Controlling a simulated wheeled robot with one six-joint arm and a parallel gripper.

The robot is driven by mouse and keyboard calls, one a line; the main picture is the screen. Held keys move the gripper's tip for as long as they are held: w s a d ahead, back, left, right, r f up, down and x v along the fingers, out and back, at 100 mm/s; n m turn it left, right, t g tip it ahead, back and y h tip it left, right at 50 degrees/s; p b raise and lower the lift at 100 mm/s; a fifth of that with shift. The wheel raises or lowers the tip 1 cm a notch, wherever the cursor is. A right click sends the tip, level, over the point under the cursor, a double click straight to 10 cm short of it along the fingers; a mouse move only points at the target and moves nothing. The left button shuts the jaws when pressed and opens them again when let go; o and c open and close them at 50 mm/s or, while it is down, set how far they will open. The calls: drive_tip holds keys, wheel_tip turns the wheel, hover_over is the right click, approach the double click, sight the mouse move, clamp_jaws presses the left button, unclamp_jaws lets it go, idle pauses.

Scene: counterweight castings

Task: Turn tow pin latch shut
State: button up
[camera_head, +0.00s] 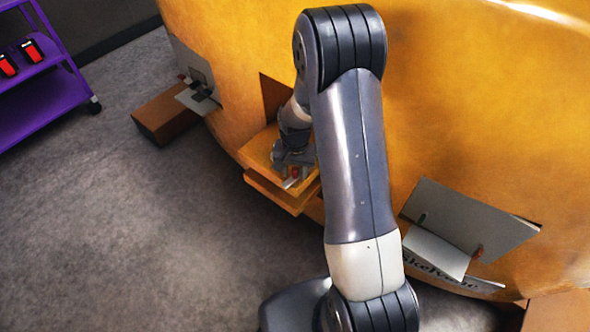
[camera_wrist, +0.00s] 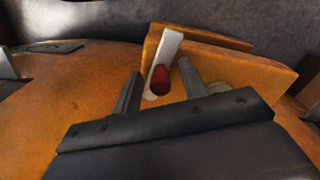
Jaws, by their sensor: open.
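The tow pin latch (camera_wrist: 169,48) shows as a pale flat bar with a red rounded knob (camera_wrist: 161,82) near its lower end, on an orange bracket (camera_wrist: 235,62). In the head view the red knob (camera_head: 294,172) is small, just below my gripper (camera_head: 287,163). In the wrist view my gripper (camera_wrist: 160,70) is open, with one finger on each side of the bar and knob. A gap shows on the left; the right finger looks close to the knob, and I cannot tell whether it touches. The pin itself cannot be made out.
The large orange casting (camera_head: 460,100) fills the space behind the bracket. A brown block (camera_head: 163,115) juts out at its left. Grey plates (camera_head: 470,225) stick out at the right. A purple cart (camera_head: 40,95) stands far left. The grey floor between is clear.

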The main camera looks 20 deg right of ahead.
drive_tip(key=shift+c, duration=0.4)
clamp_jaws()
